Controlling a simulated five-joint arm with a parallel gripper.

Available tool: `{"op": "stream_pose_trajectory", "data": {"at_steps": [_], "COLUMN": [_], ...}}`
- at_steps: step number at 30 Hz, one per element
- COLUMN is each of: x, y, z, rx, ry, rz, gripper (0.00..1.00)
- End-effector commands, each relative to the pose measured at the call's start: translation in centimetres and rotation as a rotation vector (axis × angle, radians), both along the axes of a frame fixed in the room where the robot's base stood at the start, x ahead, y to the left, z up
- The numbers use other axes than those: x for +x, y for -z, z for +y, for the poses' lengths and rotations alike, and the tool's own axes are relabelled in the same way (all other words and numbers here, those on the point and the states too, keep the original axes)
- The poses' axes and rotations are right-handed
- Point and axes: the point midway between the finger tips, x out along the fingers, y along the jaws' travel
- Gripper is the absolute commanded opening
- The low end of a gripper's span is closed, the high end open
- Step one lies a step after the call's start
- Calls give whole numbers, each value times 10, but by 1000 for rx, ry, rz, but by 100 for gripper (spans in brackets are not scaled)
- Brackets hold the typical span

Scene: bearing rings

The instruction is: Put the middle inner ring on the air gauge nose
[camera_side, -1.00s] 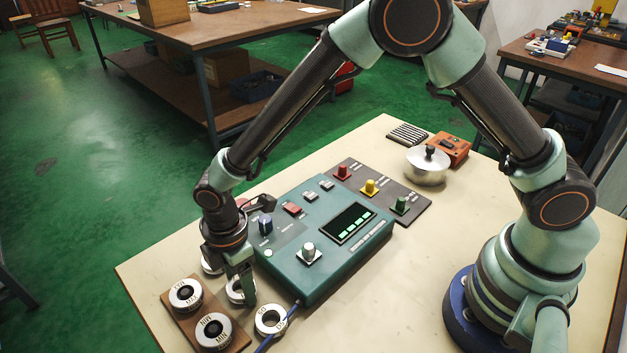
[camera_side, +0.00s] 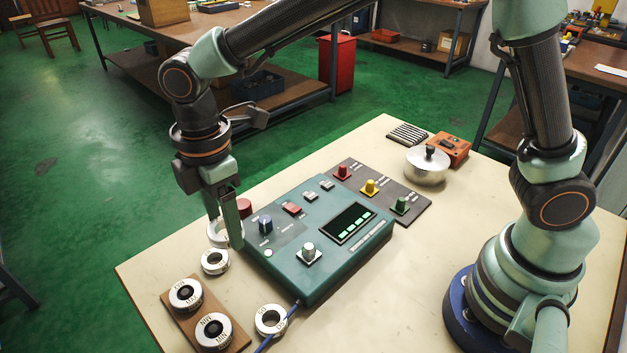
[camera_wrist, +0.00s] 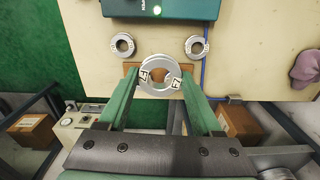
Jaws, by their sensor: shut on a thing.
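My gripper (camera_side: 226,222) is raised above the table beside the left end of the teal gauge box (camera_side: 320,235). It is shut on a silver inner ring (camera_side: 213,232), partly hidden by a finger. In the wrist view the held ring (camera_wrist: 160,86) sits between the green fingertips, with small labels on its face. Two other silver inner rings lie on the table, one below the gripper (camera_side: 215,261) and one near the blue hose (camera_side: 270,319). They also show in the wrist view, at left (camera_wrist: 122,45) and right (camera_wrist: 196,46).
A wooden board (camera_side: 234,346) at the front left carries two marked setting rings, MAX (camera_side: 185,294) and MIN (camera_side: 213,331). A blue hose (camera_side: 290,313) runs from the box to the front. A round metal lidded pot (camera_side: 427,166) stands at the back right.

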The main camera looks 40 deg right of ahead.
Motion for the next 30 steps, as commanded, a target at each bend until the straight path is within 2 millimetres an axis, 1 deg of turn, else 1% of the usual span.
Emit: {"op": "stream_pose_trajectory", "data": {"at_steps": [1, 3, 6, 9, 11, 14, 17, 21, 24, 27, 30], "x": [1, 1, 1, 0, -1, -4, -10, -22, -32, -41, -47], "y": [-12, -24, -36, -42, -41, -34, -21, 0, 12, 21, 27], "z": [1, 0, 1, -2, -7, -23, -45, -76, -95, -109, -118], "rx": [4, 3, 2, 1, 0, -1, -2, -1, 0, 0, 0], "ry": [0, 0, 0, 1, 2, 4, 5, 5, 4, 3, 2], "rz": [-5, -4, -2, -1, 0, 2, 3, 2, 1, 0, -1], "gripper": [0, 0, 0, 0, 0, 0, 0, 0, 0, 0, 0]}}
